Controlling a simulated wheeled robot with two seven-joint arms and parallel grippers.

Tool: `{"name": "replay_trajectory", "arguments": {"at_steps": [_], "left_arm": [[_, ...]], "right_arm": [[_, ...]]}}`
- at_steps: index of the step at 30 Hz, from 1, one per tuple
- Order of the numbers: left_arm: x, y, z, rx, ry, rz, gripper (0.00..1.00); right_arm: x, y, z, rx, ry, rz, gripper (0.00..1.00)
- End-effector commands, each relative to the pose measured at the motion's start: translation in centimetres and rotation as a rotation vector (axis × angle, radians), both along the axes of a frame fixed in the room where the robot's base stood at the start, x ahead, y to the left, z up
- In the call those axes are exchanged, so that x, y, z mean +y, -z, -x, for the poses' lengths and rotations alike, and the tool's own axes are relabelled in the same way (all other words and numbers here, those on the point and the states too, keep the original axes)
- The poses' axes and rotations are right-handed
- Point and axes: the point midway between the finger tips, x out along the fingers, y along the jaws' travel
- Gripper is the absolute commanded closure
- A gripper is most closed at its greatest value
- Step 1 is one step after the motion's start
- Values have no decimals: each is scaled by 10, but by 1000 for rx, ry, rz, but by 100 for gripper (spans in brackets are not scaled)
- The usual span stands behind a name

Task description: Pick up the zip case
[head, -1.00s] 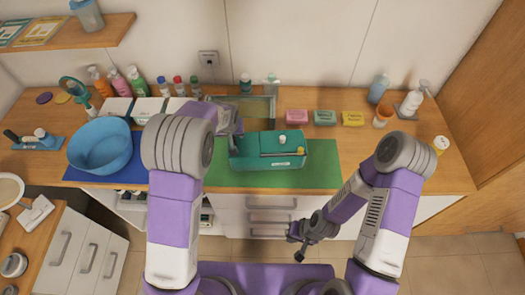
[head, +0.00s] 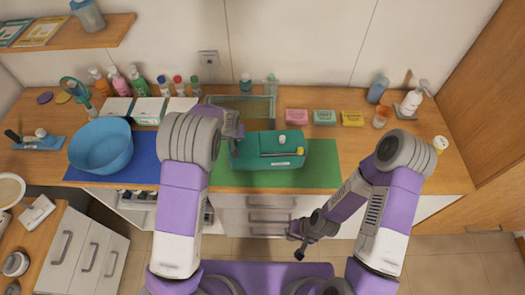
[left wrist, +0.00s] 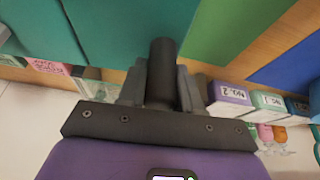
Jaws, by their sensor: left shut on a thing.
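The teal zip case (head: 268,151) sits on the green mat (head: 322,170) in the head view, with a dark strip, a white knob-like part and a yellow bit on top. My left gripper (head: 236,140) is at the case's left end, partly hidden by its own arm. In the left wrist view my left gripper (left wrist: 161,80) is shut around a dark upright cylinder, with the teal case surface (left wrist: 130,25) right beyond it. The case looks to rest on the mat. My right gripper (head: 296,245) is open and empty in front of the counter.
White boxes (head: 148,110) and a glass tray (head: 257,108) stand behind. Small coloured boxes (head: 325,117) and a pump bottle (head: 410,103) are at the right. The counter right of the green mat is fairly clear.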

Motion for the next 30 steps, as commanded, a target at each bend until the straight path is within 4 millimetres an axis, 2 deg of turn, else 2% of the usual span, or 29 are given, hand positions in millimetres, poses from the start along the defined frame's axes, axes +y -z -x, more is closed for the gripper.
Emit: {"name": "replay_trajectory", "arguments": {"at_steps": [14,17,24,30], "left_arm": [[-1,-5,-1,-4,0,2,100],[-1,-18,-2,-8,1,3,100],[-1,-66,-2,-9,-1,4,100],[-1,-94,-1,-6,0,3,100]], "right_arm": [[0,1,0,0,0,0,100],[0,2,0,0,0,0,100],[0,7,0,0,0,0,100],[0,9,0,0,0,0,100]]}}
